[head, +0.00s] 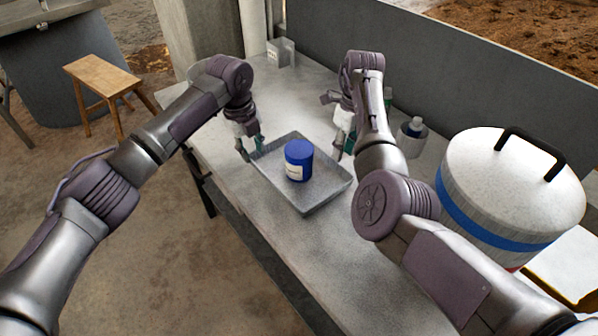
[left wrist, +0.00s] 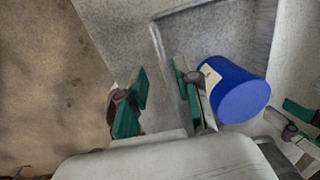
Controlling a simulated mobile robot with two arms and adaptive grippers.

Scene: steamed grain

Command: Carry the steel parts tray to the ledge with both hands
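The steel parts tray (head: 318,202) is a shallow grey rectangular tray lying flat on the grey table. A blue jar with a pale label (head: 299,161) stands in it. My left gripper (head: 250,152) is at the tray's left end. In the left wrist view its green-padded fingers (left wrist: 163,100) are spread, with the tray's rim (left wrist: 162,50) running between them, no grip closed on it. My right gripper (head: 343,151) is low at the tray's far right side, its fingers apart; contact with the rim is unclear. I cannot tell which surface is the ledge.
A large white drum with a blue band and black handle (head: 507,190) stands at right. Bottles (head: 413,132) stand beyond my right arm. A low grey wall (head: 440,75) runs behind. A wooden stool (head: 100,82) stands left.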

